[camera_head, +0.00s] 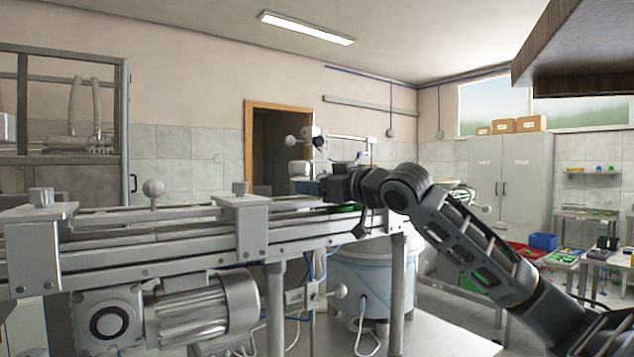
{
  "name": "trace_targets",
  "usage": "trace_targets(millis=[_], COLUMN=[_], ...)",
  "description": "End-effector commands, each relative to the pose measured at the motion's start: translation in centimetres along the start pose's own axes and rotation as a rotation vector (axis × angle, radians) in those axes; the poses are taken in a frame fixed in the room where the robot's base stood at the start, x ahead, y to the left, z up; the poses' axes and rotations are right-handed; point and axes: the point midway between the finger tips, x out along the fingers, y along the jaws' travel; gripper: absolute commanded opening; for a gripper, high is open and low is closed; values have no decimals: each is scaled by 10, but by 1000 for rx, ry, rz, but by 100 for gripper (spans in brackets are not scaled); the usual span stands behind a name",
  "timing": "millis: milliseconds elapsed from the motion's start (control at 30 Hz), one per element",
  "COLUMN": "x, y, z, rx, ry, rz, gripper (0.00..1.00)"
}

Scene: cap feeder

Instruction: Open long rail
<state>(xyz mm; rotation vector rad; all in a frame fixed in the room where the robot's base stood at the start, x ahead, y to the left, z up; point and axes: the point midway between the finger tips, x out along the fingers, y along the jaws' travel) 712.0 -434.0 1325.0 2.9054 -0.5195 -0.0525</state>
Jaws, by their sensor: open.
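A long grey metal conveyor (160,263) with parallel rails runs from the left edge to the middle of the picture. A long rail (110,224) lies along its upper side, under two clamp blocks. I cannot tell whether this rail is open or shut. A grey ball knob (153,188) stands on a short post above the rails. My black arm reaches in from the lower right. My gripper (306,187) points left above the conveyor's far right part. It is open, small in the picture, with its fingertips hard to make out. I see nothing held in it.
A clamp block (243,200) rises from the conveyor, left of my gripper. A motor (203,307) hangs below. A white-blue drum (360,280) stands under the right end. A grey cabinet (513,175) and work tables (590,220) stand behind at right.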

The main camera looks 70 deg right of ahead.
Motion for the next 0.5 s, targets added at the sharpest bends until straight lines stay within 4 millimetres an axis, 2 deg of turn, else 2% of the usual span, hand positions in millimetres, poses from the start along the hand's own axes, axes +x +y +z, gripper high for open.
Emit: trace_targets(millis=[200, 500], x=[0, 0], y=[0, 0], z=[0, 0], rx=[0, 0], ry=[0, 1], rz=[0, 0], gripper=[58, 30])
